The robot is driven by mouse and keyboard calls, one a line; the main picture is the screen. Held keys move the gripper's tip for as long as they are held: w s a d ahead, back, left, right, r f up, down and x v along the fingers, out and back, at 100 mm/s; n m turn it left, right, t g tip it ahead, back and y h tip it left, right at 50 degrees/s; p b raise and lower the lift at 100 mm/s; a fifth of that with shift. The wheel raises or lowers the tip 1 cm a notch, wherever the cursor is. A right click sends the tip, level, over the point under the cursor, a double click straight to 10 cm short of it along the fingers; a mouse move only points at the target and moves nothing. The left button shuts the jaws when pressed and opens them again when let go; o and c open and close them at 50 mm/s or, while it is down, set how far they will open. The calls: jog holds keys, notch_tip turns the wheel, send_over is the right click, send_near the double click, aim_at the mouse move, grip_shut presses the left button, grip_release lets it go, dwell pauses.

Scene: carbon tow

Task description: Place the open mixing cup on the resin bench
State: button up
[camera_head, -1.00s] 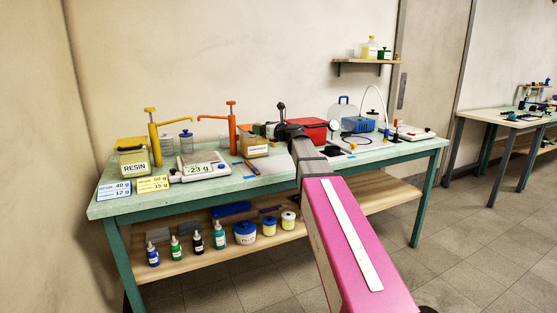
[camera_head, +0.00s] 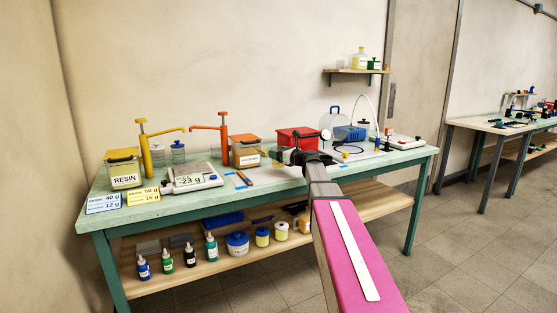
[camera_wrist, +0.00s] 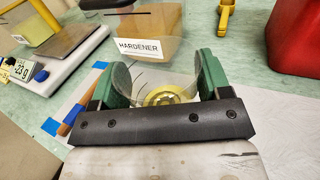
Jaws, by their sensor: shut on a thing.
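My gripper (camera_wrist: 158,85) has green fingers, and they are shut on a clear open mixing cup (camera_wrist: 165,78) in the wrist view. Something round and yellow shows through or below the cup; I cannot tell which. In the head view my gripper (camera_head: 272,156) is over the middle of the resin bench (camera_head: 250,198), in front of the hardener container (camera_head: 245,152). The cup is hard to make out there. I cannot tell whether its base touches the bench top.
The resin container (camera_head: 124,170), orange and yellow pumps and a scale (camera_head: 190,178) reading -23 g stand left. A red box (camera_head: 297,139) stands behind; a blue device (camera_head: 349,133) is right.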

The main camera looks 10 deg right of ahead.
jog(key=shift+f, duration=1.3)
jog(key=shift+f, duration=0.15)
jog(key=o, duration=1)
jog(key=shift+s, duration=0.1)
jog(key=v, duration=1.1)
jog(key=shift+s+d, duration=0.25)
jog(key=shift+s, duration=0.05)
